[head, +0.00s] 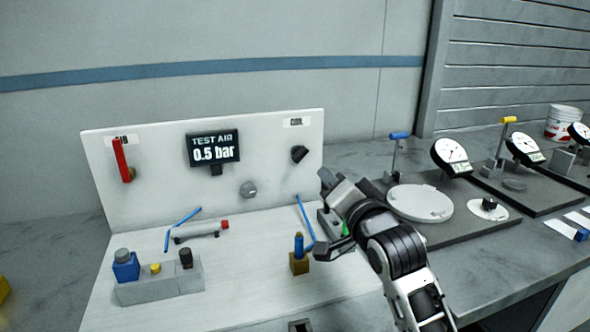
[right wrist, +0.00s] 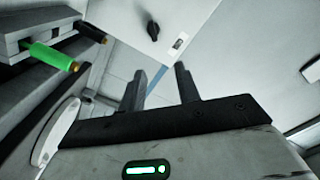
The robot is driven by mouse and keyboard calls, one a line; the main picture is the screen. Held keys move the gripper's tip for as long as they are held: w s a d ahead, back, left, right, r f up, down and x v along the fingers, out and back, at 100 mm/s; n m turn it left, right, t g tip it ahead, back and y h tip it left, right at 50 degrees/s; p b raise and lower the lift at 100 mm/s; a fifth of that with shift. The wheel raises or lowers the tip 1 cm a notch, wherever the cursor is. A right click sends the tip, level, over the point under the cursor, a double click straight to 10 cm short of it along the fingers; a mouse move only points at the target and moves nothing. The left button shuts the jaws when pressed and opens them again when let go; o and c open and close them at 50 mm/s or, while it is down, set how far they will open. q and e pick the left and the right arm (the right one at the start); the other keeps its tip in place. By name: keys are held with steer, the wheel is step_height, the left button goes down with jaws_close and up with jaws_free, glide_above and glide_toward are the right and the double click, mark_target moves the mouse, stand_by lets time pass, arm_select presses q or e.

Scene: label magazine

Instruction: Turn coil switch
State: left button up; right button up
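The coil switch (head: 299,153) is a black knob on the upright white panel (head: 262,150), below a small label (head: 297,122) reading COIL. Its pointer is tilted. In the right wrist view the black knob (right wrist: 153,31) shows beyond the fingers, with the label (right wrist: 179,42) beside it. My right gripper (head: 325,214) is in front of the panel, below and to the right of the knob, apart from it. Its two fingers (right wrist: 160,88) are spread with nothing between them. My left gripper is not in view.
A red lever (head: 122,160), a display (head: 212,147) reading 0.5 bar and a grey knob (head: 248,189) are on the panel. A brass block (head: 299,263) with a blue part stands near my right gripper. Dial gauge stands (head: 451,152) are at right.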

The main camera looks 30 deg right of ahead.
mark_target(302, 157)
steer(key=x, duration=0.5)
steer(key=f+x, duration=0.1)
steer(key=x, duration=0.5)
steer(key=f+x, duration=0.1)
steer(key=x, duration=0.4)
steer(key=shift+w, duration=0.45)
steer(key=shift+a, duration=0.1)
jaws_close()
